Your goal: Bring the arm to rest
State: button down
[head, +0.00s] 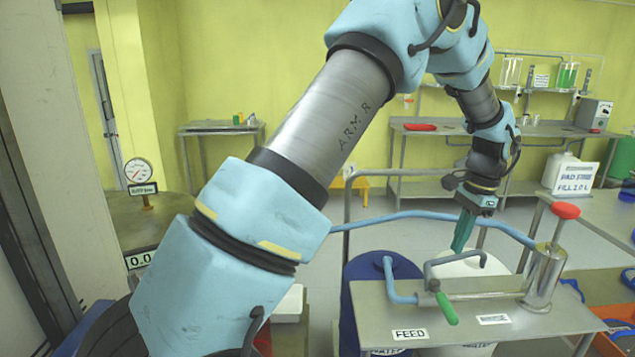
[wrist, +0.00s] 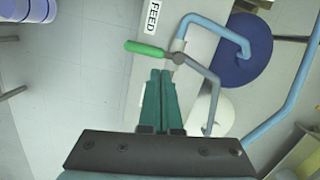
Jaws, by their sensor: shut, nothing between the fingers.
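My arm reaches across the head view from lower left up and over to the right. My gripper (head: 462,232), with green fingers, points down above the metal feed stand (head: 530,325). It is shut and empty. In the wrist view its two fingers (wrist: 158,85) lie side by side, just below the green-handled valve (wrist: 150,49) in the picture. The same green handle (head: 446,308) shows on the stand in the head view, below the gripper. I cannot tell the exact gap between the fingers and the bent pipe there.
A blue drum (head: 362,268) and a white drum (head: 480,266) stand behind the feed stand. A blue hose (head: 420,215) crosses near the gripper. A red-topped metal cylinder (head: 545,275) rises to the right. A pressure gauge (head: 138,171) stands at left. Floor shows beyond the drums.

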jog(key=w+a+r+n, duration=0.1)
jog(key=a+n, duration=0.2)
jog(key=a, duration=0.5)
jog(key=w+a+r+n+h, duration=0.1)
jog(key=a+n, duration=0.2)
jog(key=a, duration=0.6)
jog(key=w+a+r+n, duration=0.1)
jog(key=a+n, duration=0.1)
jog(key=a, duration=0.6)
jog(key=s+a+n, duration=0.3)
jog(key=s+a, duration=0.1)
jog(key=a, duration=0.4)
jog(key=s+a+f+n+t, duration=0.1)
jog(key=s+a+n, duration=0.3)
jog(key=a, duration=0.3)
jog(key=shift+s+a+t+h, duration=0.3)
jog(key=shift+s+a+h, duration=0.1)
jog(key=shift+s, duration=0.1)
jog(key=c, duration=1.6)
grip_release()
